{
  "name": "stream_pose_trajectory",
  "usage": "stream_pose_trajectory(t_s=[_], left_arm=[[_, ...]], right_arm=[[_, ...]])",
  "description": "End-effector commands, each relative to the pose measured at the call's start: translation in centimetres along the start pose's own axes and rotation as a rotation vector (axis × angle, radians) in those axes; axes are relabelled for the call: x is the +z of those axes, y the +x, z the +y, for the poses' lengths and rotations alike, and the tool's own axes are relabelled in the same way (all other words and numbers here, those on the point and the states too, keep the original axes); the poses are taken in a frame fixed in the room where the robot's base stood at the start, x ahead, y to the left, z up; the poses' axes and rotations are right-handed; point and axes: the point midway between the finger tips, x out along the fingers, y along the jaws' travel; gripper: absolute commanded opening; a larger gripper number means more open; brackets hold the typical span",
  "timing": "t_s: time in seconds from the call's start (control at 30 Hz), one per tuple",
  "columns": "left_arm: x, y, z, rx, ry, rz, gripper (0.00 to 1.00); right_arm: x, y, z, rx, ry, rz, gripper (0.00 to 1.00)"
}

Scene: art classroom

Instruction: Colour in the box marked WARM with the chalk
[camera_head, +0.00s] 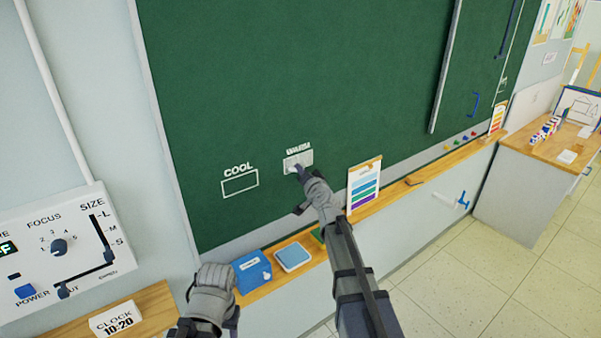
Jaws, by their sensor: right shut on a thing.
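The box marked WARM (305,158) is on the green chalkboard (300,80), and its inside looks pale grey. The outlined box marked COOL (240,182) to its left has a green inside. My right gripper (297,170) is at the lower part of the WARM box, shut on what looks like a small whitish piece of chalk (292,169). The chalk is mostly hidden, and I cannot tell whether it touches the board. My left arm is at the bottom left, with only part of its gripper (232,320) showing; its jaws cannot be made out.
A wooden ledge (395,196) runs below the board. On it are a blue box (250,275), a blue-topped pad (292,257) and a striped colour chart (364,184). A control panel (60,250) and clock sign (116,319) are at left. A desk (535,150) is at right.

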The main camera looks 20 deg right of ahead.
Motion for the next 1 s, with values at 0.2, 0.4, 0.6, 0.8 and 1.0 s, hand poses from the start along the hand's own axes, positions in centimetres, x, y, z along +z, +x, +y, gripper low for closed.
stream_pose_trajectory(t_s=[0.2,0.4,0.6,0.8,1.0], left_arm=[[0.0,0.0,0.0,0.0,0.0,0.0,0.5],[0.0,0.0,0.0,0.0,0.0,0.0,0.5],[0.0,0.0,0.0,0.0,0.0,0.0,0.5],[0.0,0.1,0.0,0.0,0.0,0.0,0.5],[0.0,0.1,0.0,0.0,0.0,0.0,0.5]], right_arm=[[-0.8,0.6,0.6,0.001,-0.001,0.002,0.0],[-0.8,0.6,0.6,0.0,0.0,0.001,0.0],[-1.0,0.7,0.7,0.0,0.001,0.002,0.0],[-1.6,0.9,1.3,0.0,0.001,0.001,0.0],[-2.1,1.0,1.7,0.0,0.0,0.001,0.0]])
